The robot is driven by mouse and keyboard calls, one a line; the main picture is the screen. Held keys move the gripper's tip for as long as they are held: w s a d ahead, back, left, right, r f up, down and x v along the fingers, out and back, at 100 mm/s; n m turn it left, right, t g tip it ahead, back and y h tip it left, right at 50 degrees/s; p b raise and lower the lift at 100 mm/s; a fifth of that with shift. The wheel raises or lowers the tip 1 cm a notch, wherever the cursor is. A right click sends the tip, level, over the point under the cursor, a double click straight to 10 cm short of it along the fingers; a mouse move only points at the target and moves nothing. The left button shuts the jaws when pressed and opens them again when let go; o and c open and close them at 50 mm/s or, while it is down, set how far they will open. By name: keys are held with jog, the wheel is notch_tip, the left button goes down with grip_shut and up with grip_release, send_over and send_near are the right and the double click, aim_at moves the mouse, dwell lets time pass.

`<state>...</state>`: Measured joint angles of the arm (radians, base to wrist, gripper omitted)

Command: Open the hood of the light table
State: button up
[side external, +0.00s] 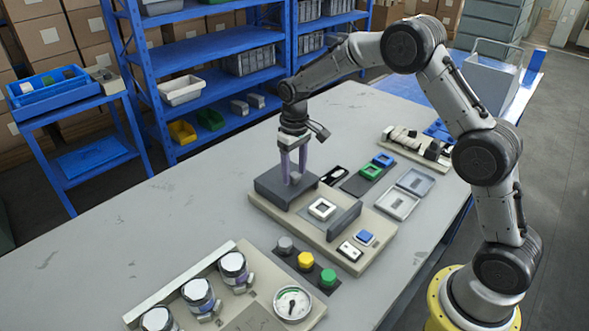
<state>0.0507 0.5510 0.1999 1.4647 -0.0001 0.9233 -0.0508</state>
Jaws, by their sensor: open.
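A beige base plate (262,206) on the grey table carries a low dark grey box (271,192), a white square frame (322,209) and an upright dark panel (345,221). The dark box looks like the hood of the light table, lying flat, but I cannot tell for sure. My gripper (294,180) points straight down over this box, its purple fingers open. The fingertips are at or just above the box top, with a small light part between them. Whether they touch it is too small to tell.
Grey, yellow (305,260) and green knobs stand in front of the plate. A gauge (292,303) and several jars (199,294) are at the front left. The table's left side is clear.

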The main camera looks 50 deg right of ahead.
notch_tip(320, 180, up, 14)
dwell(0.6)
jog(key=s+a+r+t, duration=0.2)
jog(key=s+r+t, duration=0.2)
jog(key=s+r, duration=1.1)
jog(key=s+f, duration=0.6)
jog(key=s, duration=0.3)
jog(key=s+f+t, duration=0.1)
jog(key=s+f, duration=0.5)
jog(key=s, duration=0.3)
jog(key=shift+a+t, duration=0.25)
jog(key=shift+t, duration=0.05)
